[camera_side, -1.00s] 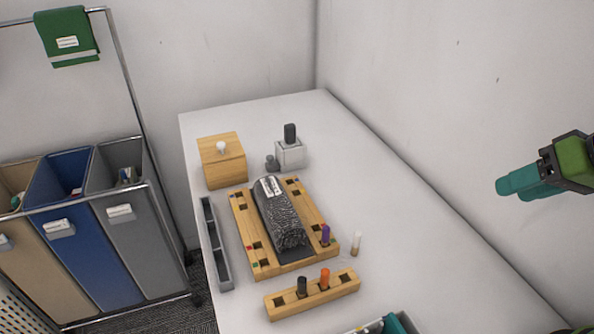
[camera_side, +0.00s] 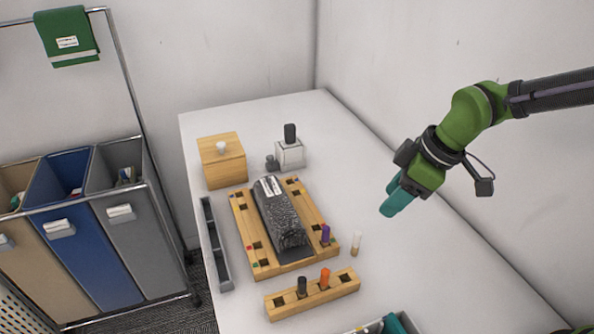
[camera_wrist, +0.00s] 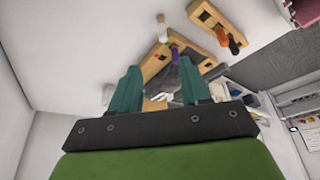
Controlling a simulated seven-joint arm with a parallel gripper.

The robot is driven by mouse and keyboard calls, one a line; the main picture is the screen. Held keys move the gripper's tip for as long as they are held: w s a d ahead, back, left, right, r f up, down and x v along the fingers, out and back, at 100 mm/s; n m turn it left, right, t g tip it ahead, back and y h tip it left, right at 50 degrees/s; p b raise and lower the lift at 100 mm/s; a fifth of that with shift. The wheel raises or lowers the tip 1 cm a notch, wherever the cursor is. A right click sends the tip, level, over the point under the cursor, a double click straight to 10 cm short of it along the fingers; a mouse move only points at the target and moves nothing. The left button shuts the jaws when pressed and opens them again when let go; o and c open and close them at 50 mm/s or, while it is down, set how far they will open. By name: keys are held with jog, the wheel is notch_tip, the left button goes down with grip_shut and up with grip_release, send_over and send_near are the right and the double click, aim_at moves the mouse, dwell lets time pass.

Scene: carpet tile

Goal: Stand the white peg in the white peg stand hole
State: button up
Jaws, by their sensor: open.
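The white peg (camera_side: 356,240), pale on top and tan at its foot, stands upright on the table, just right of the wooden board's near right corner. The wooden board (camera_side: 262,263) has several square holes with small coloured marks; a purple peg (camera_side: 325,234) stands in it. A wooden bar (camera_side: 343,287) in front holds a black and an orange peg and has an empty hole at its left. I cannot tell which hole is the white one. My gripper (camera_side: 391,204) is above the table, up and right of the white peg; its teal fingers (camera_wrist: 158,78) are apart and empty.
A dark, rough, rounded block (camera_side: 280,217) covers the board's middle. A wooden box (camera_side: 222,162) and a white holder (camera_side: 290,154) stand behind. A grey tray (camera_side: 215,245) lies left of the board. The table's right side is clear.

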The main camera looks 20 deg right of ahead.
aim_at(360, 233)
jog(key=x, duration=0.8)
jog(key=shift+a+f, duration=0.1)
jog(key=shift+f, duration=0.1)
jog(key=shift+x, duration=2.65)
jog(key=shift+s+a, duration=0.15)
jog(key=shift+s, duration=0.05)
grip_shut()
